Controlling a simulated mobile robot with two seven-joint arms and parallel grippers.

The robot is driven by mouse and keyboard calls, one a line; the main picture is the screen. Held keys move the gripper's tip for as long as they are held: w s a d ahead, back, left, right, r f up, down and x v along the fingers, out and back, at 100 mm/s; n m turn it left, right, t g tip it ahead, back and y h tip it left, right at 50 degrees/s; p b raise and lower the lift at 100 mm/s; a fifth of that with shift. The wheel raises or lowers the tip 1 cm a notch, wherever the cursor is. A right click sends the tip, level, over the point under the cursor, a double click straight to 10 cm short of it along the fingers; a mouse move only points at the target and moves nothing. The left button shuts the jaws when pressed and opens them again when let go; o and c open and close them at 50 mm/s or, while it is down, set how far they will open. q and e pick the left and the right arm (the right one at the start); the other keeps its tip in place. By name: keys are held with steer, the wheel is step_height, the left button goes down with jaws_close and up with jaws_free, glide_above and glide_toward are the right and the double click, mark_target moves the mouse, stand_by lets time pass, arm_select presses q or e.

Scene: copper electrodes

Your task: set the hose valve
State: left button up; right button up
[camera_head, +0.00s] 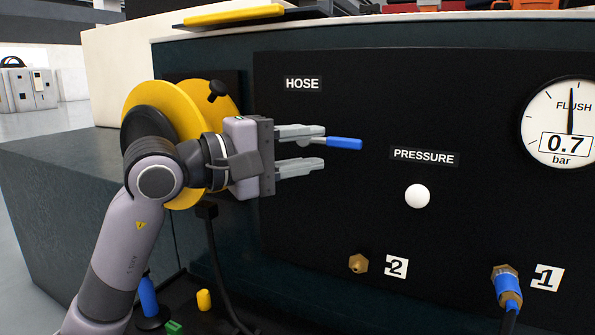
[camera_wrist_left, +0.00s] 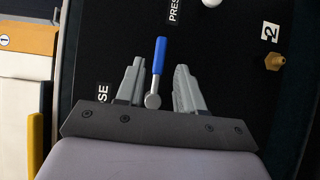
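The hose valve has a blue lever handle (camera_head: 343,143) on a metal stem, below the HOSE label (camera_head: 302,84) on the black panel. In the head view the handle points right, roughly level. My left gripper (camera_head: 312,149) is open in front of the valve, and its upper finger covers part of the stem. In the left wrist view the blue handle (camera_wrist_left: 159,56) and its round metal hub lie between the two spread fingers (camera_wrist_left: 158,85), with a gap on each side. My right gripper is in neither view.
The panel (camera_head: 330,230) also carries a white PRESSURE knob (camera_head: 417,196), a gauge (camera_head: 566,122) reading 0.7 bar, a brass port 2 (camera_head: 358,263) and port 1 with a blue hose connector (camera_head: 507,284). A yellow reel (camera_head: 183,100) stands behind my left arm.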

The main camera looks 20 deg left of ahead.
mark_target(344, 144)
arm_select(q)
steer(key=p+x, duration=0.2)
steer(key=x, duration=0.3)
steer(key=shift+w+d+r, duration=0.1)
steer(key=shift+d, duration=0.05)
steer(key=shift+w+d, duration=0.1)
steer(key=shift+w, duration=0.1)
jaws_close()
steer(key=shift+s, duration=0.1)
